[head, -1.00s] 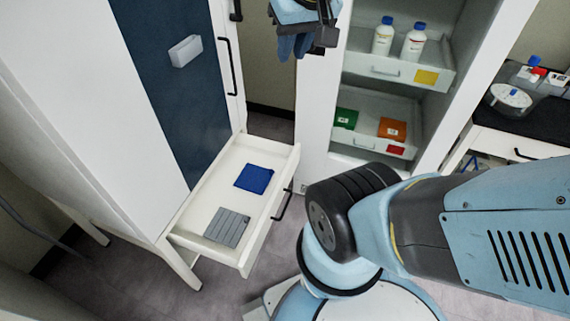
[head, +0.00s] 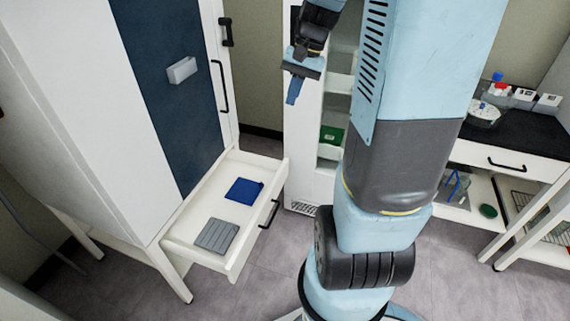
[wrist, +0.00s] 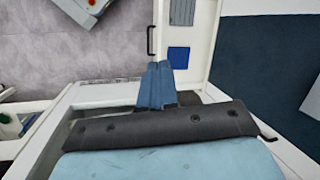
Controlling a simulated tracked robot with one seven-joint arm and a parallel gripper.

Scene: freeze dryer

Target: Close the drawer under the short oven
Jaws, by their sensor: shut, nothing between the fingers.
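The white drawer (head: 180,231) is pulled out from under the white oven cabinet (head: 75,120) with the dark blue door. A blue pad (head: 244,190) and a grey ribbed block (head: 217,236) lie in it. A black handle (head: 269,213) is on its front; in the wrist view the handle (wrist: 151,41) stands beyond my fingers. My gripper (head: 294,90) points down, shut and empty, above and behind the drawer's far end. In the wrist view my gripper (wrist: 155,68) covers part of the view and its blue fingers are together. I cannot see it touching the drawer.
A white shelf cabinet (head: 310,150) stands behind, partly hidden by my arm. A bench (head: 530,150) with a black top is at the right. Grey floor (head: 270,280) is clear in front of the drawer.

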